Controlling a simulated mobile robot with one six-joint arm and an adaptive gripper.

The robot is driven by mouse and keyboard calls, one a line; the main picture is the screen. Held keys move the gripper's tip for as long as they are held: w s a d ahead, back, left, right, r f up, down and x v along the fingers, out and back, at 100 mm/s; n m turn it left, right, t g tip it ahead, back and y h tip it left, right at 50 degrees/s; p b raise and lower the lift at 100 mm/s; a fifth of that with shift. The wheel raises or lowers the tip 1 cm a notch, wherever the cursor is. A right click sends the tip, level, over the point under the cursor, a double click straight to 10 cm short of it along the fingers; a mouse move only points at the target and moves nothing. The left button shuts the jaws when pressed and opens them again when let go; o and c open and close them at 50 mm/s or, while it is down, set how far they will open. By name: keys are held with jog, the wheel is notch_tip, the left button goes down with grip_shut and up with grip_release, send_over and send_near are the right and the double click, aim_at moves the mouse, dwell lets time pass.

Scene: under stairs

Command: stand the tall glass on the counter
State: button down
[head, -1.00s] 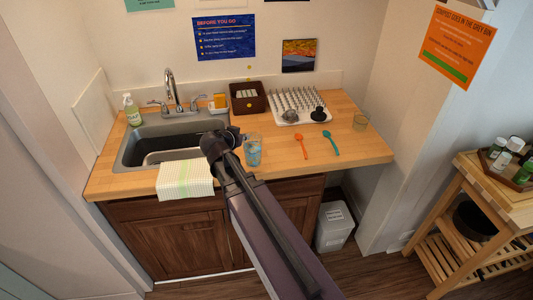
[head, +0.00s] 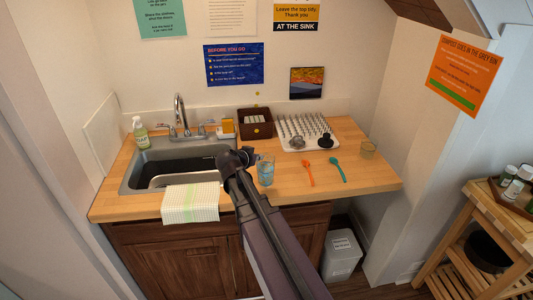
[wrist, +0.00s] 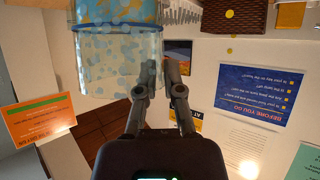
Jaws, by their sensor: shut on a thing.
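The tall glass (head: 265,171) is clear with a bluish, spotted lower part. It looks upright at the front of the wooden counter (head: 375,180), just right of the sink. Whether its base touches the counter cannot be told. My gripper (head: 249,157) reaches it from the left side in the head view. In the wrist view the glass (wrist: 118,52) fills the upper left, and my gripper (wrist: 162,72) is shut on its side, one finger overlapping the glass. The glass's far end is cut off there.
An orange spoon (head: 308,172) and a teal spoon (head: 337,169) lie right of the glass. The sink (head: 178,163) and a towel (head: 190,203) are left.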

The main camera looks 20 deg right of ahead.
jog(key=w+d, duration=0.6)
jog(key=w, duration=0.1)
jog(key=shift+d+f+b, duration=0.25)
jog(key=shift+f+b, duration=0.1)
jog(key=shift+f, duration=0.1)
jog(key=shift+w, duration=0.1)
jog(key=shift+w+d+f+b, duration=0.15)
jog(key=shift+f+b, duration=0.45)
jog(key=shift+w+d+f+b, duration=0.15)
jog(key=shift+f+b, duration=0.5)
jog(key=shift+w+d+f+b, duration=0.15)
jog(key=shift+f+b, duration=0.45)
jog(key=shift+f, duration=0.15)
jog(key=c, duration=0.8)
grip_release()
jog(key=shift+o, duration=0.2)
jog(key=shift+r, duration=0.25)
